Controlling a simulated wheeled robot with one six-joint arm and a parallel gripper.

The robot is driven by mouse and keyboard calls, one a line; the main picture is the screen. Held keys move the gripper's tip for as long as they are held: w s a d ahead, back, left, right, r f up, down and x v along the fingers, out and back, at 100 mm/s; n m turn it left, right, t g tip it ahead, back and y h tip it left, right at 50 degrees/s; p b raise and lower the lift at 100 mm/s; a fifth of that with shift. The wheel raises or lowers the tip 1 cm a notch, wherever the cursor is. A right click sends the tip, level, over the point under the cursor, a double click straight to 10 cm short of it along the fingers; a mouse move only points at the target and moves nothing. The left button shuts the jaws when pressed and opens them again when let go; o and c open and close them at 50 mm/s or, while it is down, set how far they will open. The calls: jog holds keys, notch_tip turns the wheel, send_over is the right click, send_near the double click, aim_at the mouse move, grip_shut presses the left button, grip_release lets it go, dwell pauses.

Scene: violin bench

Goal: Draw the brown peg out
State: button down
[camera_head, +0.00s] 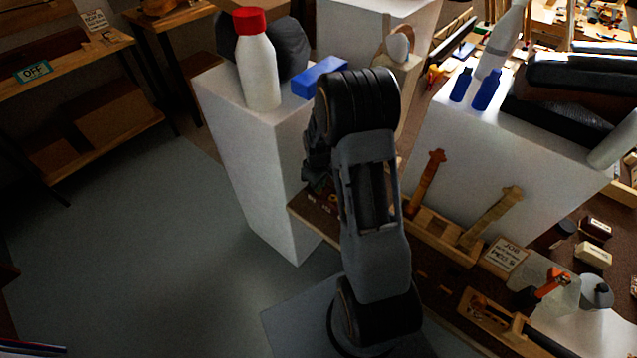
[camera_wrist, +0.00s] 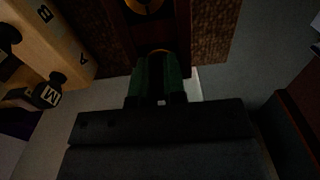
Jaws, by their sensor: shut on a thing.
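My gripper (camera_wrist: 160,66) shows in the wrist view with its green fingers close together, shut on the brown peg. The peg itself is mostly hidden between the fingers. A dark reddish-brown block (camera_wrist: 182,28) lies just beyond the fingertips. A rounded golden-brown edge shows right at the tips, and another golden-brown round shape sits farther off at the top edge. The view is dark, so I cannot tell how deep the peg sits. In the head view my arm hides the fingertips and the peg.
A pale wooden block (camera_wrist: 62,38) lettered A and B stands left in the wrist view, beside a dark piece marked M (camera_wrist: 46,95). In the head view, a white pedestal (camera_head: 262,165) with a red-capped bottle (camera_head: 258,70) stands beside my arm. Open floor (camera_head: 130,250) lies left.

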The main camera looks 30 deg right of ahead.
jog(key=shift+r+p, duration=0.45)
jog(key=shift+r, duration=0.25)
dwell(0.7)
jog(key=shift+r+p, duration=1.25)
jog(key=shift+r, duration=0.65)
jog(key=shift+r, duration=0.15)
notch_tip(320, 180, up, 7)
jog(key=p, duration=0.4)
jog(key=shift+p, duration=0.35)
jog(key=shift+a+f, duration=0.1)
jog(key=shift+f, duration=0.1)
